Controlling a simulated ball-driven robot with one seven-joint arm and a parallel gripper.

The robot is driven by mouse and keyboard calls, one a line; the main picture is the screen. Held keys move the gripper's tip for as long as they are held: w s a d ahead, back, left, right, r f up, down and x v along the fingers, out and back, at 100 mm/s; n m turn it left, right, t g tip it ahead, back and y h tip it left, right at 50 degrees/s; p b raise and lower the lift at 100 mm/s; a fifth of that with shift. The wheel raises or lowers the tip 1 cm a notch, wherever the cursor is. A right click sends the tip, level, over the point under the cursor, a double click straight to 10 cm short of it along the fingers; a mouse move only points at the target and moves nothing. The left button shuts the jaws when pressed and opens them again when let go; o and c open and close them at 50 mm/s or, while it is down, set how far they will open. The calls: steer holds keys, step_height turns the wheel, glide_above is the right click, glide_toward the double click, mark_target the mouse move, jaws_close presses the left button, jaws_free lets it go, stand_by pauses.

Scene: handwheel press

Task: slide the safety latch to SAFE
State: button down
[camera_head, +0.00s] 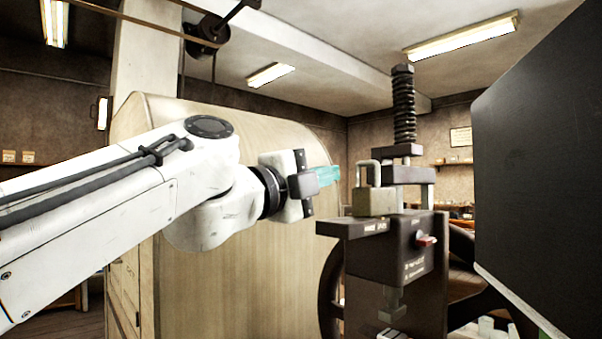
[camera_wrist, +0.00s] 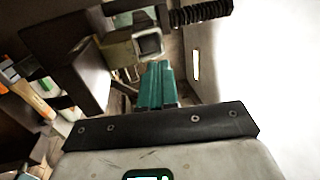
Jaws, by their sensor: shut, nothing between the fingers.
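The dark press (camera_head: 392,250) stands right of centre, with a threaded screw (camera_head: 403,105) rising from its top. A small red-tipped lever (camera_head: 426,241) sticks out of its front face above some small white lettering; it looks like the safety latch, but the lettering is too small to read. A brass-coloured padlock-shaped block (camera_head: 376,202) with a raised shackle sits on the press's upper left ledge. My gripper (camera_head: 328,175) has teal fingers, shut and empty, left of the block and apart from it. The wrist view shows the teal fingers (camera_wrist: 157,72) together below the block (camera_wrist: 118,52).
A large dark panel (camera_head: 540,160) fills the right side, close to the press. A tall cream rounded cabinet (camera_head: 260,255) stands behind my arm. In the wrist view, a tool with an orange handle (camera_wrist: 35,98) is at the left. Open air lies between my fingers and the press.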

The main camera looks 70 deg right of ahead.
steer(key=v, duration=0.5)
steer(key=shift+a, duration=0.15)
stand_by(0.4)
